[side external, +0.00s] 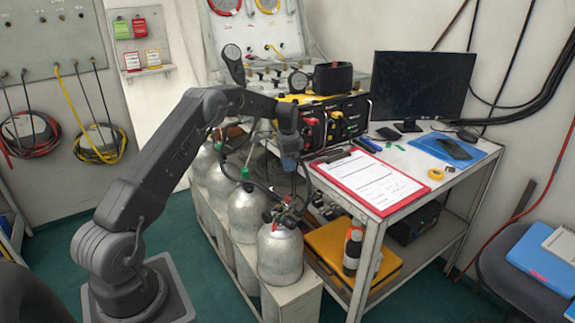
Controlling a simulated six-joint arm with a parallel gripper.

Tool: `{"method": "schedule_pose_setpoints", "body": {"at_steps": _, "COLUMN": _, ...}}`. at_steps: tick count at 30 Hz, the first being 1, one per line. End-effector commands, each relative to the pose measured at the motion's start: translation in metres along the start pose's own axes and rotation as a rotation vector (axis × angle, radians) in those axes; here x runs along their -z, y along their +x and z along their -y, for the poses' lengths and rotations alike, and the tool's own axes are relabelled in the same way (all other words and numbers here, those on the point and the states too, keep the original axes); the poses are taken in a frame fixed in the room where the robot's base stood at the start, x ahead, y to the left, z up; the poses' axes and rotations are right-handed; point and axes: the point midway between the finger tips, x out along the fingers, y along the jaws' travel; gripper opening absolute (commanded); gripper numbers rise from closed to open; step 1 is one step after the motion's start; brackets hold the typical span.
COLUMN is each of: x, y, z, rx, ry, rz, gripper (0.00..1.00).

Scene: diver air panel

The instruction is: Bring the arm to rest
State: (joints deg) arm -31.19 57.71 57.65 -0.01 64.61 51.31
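My gripper (291,160) is at the end of my dark grey arm, which reaches up from the lower left and bends over toward the panel. It hangs pointing down in front of the yellow and black air panel (335,120), left of the red clipboard. Nothing is clearly seen in it, and its fingers are too small and dark to tell open from shut. The panel has red, green and yellow fittings on its front. Part of its left side is hidden behind my arm.
Several grey gas cylinders (281,255) stand below my gripper, with valves and hoses on top. The red clipboard (370,180) lies at the table's front edge. A monitor (422,88) stands behind. A blue folder (455,148) lies at right. A chair (525,262) stands at lower right.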

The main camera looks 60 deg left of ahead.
Motion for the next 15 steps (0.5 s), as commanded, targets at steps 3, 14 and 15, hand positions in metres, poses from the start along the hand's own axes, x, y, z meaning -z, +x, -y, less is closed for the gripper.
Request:
{"method": "schedule_pose_setpoints", "body": {"at_steps": 3, "x": 0.001, "y": -0.003, "z": -0.001, "rx": 0.002, "ry": -0.001, "rz": -0.002, "gripper": 0.33}}
{"method": "schedule_pose_setpoints", "body": {"at_steps": 14, "x": 0.012, "y": -0.119, "z": -0.090, "rx": 0.076, "ry": -0.069, "rz": -0.083, "gripper": 0.33}}
{"method": "schedule_pose_setpoints", "body": {"at_steps": 15, "x": 0.009, "y": -0.134, "z": -0.105, "rx": 0.085, "ry": -0.081, "rz": -0.098, "gripper": 0.33}}
